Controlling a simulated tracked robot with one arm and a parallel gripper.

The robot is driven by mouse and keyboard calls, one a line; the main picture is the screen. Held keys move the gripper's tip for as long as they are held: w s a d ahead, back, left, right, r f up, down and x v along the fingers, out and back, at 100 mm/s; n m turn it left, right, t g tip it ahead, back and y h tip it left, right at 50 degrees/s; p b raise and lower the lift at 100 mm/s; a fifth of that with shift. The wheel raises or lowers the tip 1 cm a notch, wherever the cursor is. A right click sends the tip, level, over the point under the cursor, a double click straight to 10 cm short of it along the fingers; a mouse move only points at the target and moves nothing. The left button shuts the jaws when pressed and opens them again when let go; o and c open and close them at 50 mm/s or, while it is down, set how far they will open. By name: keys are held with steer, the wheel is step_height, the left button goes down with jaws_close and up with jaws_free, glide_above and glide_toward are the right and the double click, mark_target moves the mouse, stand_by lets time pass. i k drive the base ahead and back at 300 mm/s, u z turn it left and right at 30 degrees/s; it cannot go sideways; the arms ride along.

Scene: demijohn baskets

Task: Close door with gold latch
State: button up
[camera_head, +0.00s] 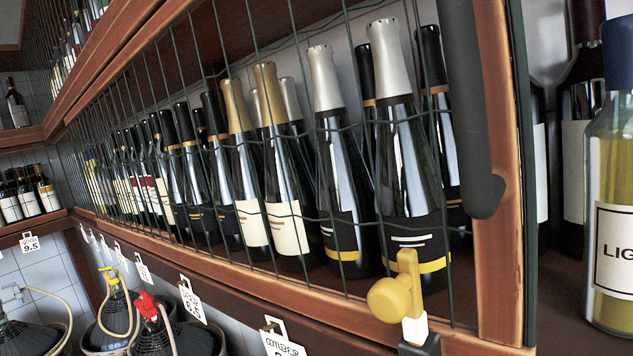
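A gold latch (397,292) with a round knob and a short upright lever shows at the lower right. It has a white piece below it and a dark base at the bottom edge. Behind it is a wood-framed door (497,262) with green wire mesh, running from the left to its right post. A dark, round-ended bar (473,110), which looks like a handle, hangs in front of that post. I cannot tell whether the door is fully closed. No fingers of my gripper can be made out.
Bottles (400,150) stand in a row behind the mesh. A clear bottle with yellow liquid (607,190) stands right of the post, with no mesh in front. Demijohns in baskets (165,335) and hanging price tags (192,300) are at lower left.

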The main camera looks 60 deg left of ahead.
mark_target(476, 40)
steer(key=u, duration=2.7)
steer(key=k, duration=0.9)
steer(key=z, duration=0.45)
